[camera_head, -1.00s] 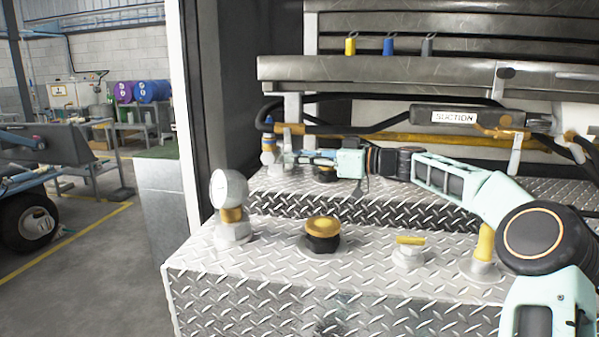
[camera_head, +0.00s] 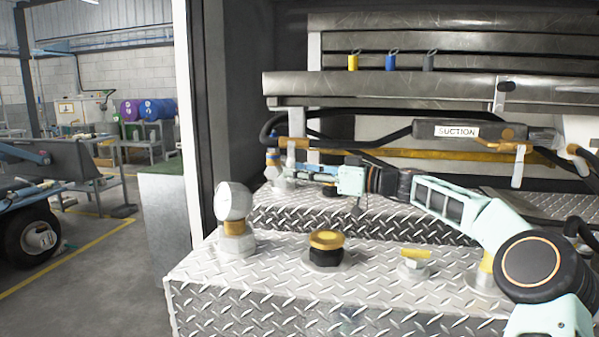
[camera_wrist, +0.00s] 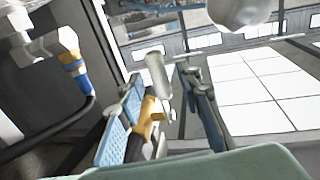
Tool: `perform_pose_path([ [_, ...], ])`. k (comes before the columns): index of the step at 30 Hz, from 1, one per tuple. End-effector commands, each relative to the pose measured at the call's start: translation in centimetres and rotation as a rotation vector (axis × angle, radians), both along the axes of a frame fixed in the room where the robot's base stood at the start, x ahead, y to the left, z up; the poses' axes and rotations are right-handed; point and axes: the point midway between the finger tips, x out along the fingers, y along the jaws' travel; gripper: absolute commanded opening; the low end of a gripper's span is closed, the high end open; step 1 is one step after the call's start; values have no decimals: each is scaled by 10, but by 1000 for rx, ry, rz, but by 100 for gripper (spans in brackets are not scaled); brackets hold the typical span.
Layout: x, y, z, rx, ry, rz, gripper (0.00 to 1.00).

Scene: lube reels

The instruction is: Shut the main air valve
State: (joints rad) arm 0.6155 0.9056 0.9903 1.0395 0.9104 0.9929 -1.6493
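A brass valve (camera_head: 297,143) with a pale lever hanging down sits on the pipe at the back left; I cannot read a label on it. My gripper (camera_head: 298,168) is beside its lower part, above the rear tread-plate step. In the wrist view my gripper (camera_wrist: 168,115) is open, with blue-padded fingers apart. A grey lever (camera_wrist: 157,72) and an orange-brass body (camera_wrist: 148,112) show between the fingers in the picture. I cannot tell whether either finger touches them.
A white gauge (camera_head: 233,202), a black-and-gold cap (camera_head: 326,248) and a yellow-topped fitting (camera_head: 414,262) stand on the front tread plate (camera_head: 260,290). A suction-labelled handle (camera_head: 457,131) hangs at the right. A blue-ringed fitting (camera_wrist: 70,60) and hose are close by at left.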

Motion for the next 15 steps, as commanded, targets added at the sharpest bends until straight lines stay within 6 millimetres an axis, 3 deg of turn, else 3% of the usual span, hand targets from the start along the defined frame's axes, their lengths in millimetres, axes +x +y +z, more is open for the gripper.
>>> perform_pose_path([
  [8,-1,-4,-1,-2,1,-1,32],
  [15,-14,-38,-1,-2,1,-5,32],
])
